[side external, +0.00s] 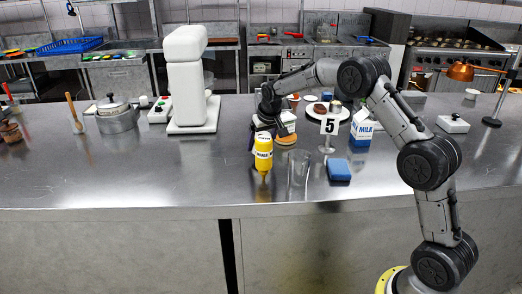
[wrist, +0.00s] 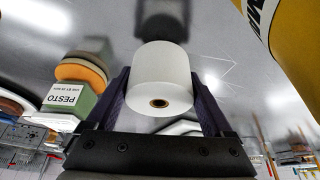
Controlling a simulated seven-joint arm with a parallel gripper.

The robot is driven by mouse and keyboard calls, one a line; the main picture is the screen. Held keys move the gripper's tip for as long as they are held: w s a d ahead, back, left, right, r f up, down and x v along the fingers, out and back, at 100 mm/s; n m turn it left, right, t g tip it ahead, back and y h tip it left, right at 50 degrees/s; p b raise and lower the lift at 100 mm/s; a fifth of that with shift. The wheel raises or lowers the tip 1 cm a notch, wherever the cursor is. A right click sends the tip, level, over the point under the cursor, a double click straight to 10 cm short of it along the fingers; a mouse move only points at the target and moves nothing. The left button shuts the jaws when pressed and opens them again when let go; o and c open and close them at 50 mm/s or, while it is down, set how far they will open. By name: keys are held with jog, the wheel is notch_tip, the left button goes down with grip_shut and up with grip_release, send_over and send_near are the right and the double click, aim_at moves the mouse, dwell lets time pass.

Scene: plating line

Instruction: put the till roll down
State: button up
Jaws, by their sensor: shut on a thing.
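The till roll (wrist: 162,75) is a white paper cylinder with a brown core. In the wrist view it sits between the two dark purple fingers of my gripper (wrist: 160,88), which is shut on it. The steel counter (wrist: 215,60) shows beyond the roll; I cannot tell whether the roll touches it. In the side view my gripper (side external: 262,132) is low over the counter (side external: 130,175), just behind the yellow squeeze bottle (side external: 263,152). The roll cannot be made out clearly there.
The yellow bottle (wrist: 292,40) stands close on one side, and a pesto tub (wrist: 68,97) and orange-brown disc (wrist: 82,68) on the other. A clear glass (side external: 298,168), number stand (side external: 328,128), milk carton (side external: 362,128) and blue sponge (side external: 339,170) are nearby. The left front counter is clear.

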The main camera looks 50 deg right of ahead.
jog(key=shift+f, duration=1.4)
jog(key=shift+f, duration=0.1)
jog(key=o, duration=1.2)
jog(key=shift+f, duration=0.1)
jog(key=shift+o, duration=0.2)
jog(key=shift+r, duration=0.4)
jog(key=v, duration=1.1)
jog(key=shift+s+a+r, duration=0.15)
jog(key=shift+s+r, duration=0.1)
jog(key=shift+s, duration=0.05)
